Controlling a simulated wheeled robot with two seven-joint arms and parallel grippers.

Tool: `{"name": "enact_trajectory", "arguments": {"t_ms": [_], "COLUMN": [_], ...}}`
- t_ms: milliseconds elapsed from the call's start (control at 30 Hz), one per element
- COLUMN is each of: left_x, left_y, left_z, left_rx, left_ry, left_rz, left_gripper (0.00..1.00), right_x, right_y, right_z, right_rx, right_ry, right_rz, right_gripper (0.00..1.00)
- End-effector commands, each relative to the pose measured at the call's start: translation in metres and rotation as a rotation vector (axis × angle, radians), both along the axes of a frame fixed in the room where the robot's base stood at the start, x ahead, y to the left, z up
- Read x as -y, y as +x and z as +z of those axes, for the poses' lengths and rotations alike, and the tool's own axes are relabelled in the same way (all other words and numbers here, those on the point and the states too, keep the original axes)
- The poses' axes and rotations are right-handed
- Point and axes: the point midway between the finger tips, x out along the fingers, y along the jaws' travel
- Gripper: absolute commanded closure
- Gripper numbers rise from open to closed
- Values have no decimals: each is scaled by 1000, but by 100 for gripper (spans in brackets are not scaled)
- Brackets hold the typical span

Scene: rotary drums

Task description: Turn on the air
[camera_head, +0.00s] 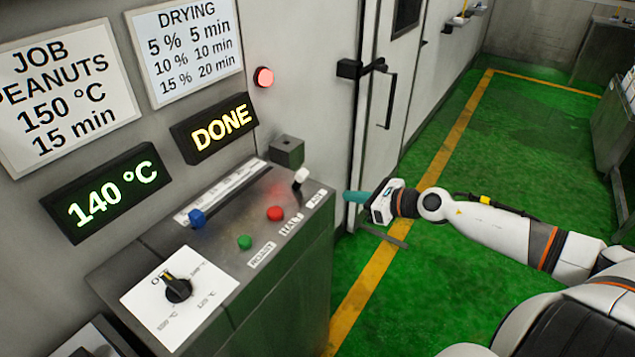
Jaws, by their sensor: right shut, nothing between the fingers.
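A lever with a white tip (301,175) stands at the far right end of the grey control panel (222,242), beside a small label that looks like AIR (317,199). My right gripper (348,197) is just right of the panel's right edge, in front of the white door area. Its teal fingers are shut and empty, pointing left toward the lever, with a gap between them and the panel. My left gripper is not in view.
The panel also has a red button (275,213), a green button (244,242), a blue slider knob (197,218) and a black dial (178,288). Displays read DONE (221,128) and 140 °C (112,195). A red lamp (263,77) glows. Green floor (500,150) lies clear at right.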

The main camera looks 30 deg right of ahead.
Motion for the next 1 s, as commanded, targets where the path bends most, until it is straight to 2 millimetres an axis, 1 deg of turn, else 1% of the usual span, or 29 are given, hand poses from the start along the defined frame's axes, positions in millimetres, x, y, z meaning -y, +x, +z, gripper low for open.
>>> {"name": "enact_trajectory", "arguments": {"t_ms": [33,267,500,533,600,800,1000], "left_x": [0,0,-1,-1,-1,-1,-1], "left_y": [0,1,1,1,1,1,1], "left_z": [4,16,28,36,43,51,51], "left_rx": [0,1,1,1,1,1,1], "left_ry": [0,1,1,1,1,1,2], "left_rz": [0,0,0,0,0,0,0], "left_gripper": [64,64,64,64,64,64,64], "right_x": [-2,-12,-28,-29,-33,-39,-40], "right_y": [6,31,66,70,79,92,94], "right_z": [1,-8,-21,-13,-9,-7,-8], "right_rx": [3,3,2,4,2,-1,-2], "right_ry": [3,6,6,5,3,3,2], "right_rz": [-3,-3,1,-1,-1,0,0], "right_gripper": [100,100,100,100,100,100,100]}}
